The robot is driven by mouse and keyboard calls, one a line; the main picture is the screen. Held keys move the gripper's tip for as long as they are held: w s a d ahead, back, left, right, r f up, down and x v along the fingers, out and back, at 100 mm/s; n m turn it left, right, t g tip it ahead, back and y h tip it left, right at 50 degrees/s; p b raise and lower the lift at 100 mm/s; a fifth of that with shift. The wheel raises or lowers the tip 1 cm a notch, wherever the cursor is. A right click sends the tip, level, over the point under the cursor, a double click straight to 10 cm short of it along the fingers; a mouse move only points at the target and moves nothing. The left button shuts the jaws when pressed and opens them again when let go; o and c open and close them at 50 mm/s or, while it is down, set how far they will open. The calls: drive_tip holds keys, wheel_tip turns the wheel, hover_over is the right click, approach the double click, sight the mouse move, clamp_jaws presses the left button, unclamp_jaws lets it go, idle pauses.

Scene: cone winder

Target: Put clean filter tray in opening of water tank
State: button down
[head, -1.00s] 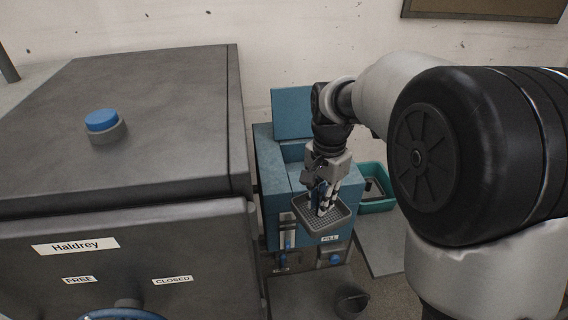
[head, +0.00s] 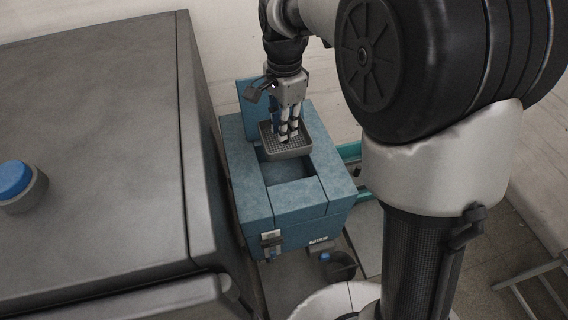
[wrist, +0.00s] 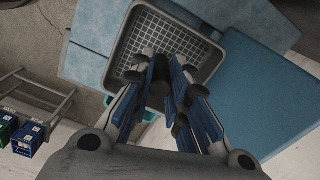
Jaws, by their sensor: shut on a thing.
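The filter tray (head: 287,147) is a grey, shallow square tray with a mesh floor. My gripper (head: 288,132) is shut on it from above and holds it over the far part of the opening (head: 290,170) in the top of the blue water tank (head: 335,175). The tank's raised blue lid (head: 250,97) stands behind. In the wrist view the tray (wrist: 205,68) lies beyond my gripper (wrist: 165,75), with blue tank surfaces on both sides. The fingers hide the exact grip point. The tray looks above the rim; its height is hard to tell.
A large grey machine cabinet (head: 95,150) with a blue button (head: 14,179) stands close on the left. A teal bin (head: 350,152) is right of the tank. A dark bucket (head: 340,266) stands in front. The wrist view shows blue and green boxes (wrist: 25,138) and a metal frame (wrist: 42,105).

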wheel_tip(320, 180, down, 16)
drive_tip(key=shift+r+b, duration=0.25)
drive_tip(key=shift+b, duration=0.05)
drive_tip(key=shift+f, duration=0.15)
drive_tip(key=c, duration=1.6)
unclamp_jaws()
drive_tip(key=shift+o, duration=0.2)
